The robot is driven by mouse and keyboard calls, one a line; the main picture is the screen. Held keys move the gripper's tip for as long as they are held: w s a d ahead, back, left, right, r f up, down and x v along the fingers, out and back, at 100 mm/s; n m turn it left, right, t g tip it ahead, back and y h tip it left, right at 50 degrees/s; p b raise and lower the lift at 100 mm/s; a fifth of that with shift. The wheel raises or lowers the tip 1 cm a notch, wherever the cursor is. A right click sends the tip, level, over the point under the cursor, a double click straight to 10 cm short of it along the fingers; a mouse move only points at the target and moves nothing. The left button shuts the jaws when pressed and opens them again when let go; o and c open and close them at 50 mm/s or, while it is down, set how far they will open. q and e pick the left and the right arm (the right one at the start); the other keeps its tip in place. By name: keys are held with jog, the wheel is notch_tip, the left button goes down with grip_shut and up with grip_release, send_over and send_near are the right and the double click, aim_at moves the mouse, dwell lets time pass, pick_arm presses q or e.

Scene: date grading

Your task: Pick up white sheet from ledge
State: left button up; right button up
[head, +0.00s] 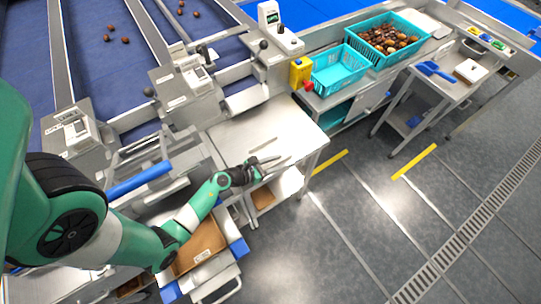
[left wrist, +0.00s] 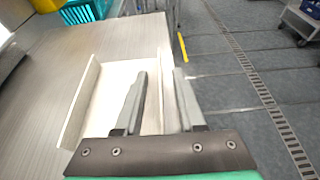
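One finger is over the sheet and the other is past the table edge. Contact cannot be told. My right gripper is not in view.
The steel table (head: 235,130) is otherwise mostly clear. An empty turquoise crate (head: 338,72) and a crate of dates (head: 372,52) stand beyond it. A cart (head: 450,88) holds a blue scoop (head: 434,70). A cardboard box (head: 200,245) sits below my left arm. Open floor lies right.

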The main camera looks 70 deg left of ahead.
pick_arm(q)
grip_shut()
dwell(0.5)
notch_tip(320, 180, up, 10)
jog(key=p, duration=0.7)
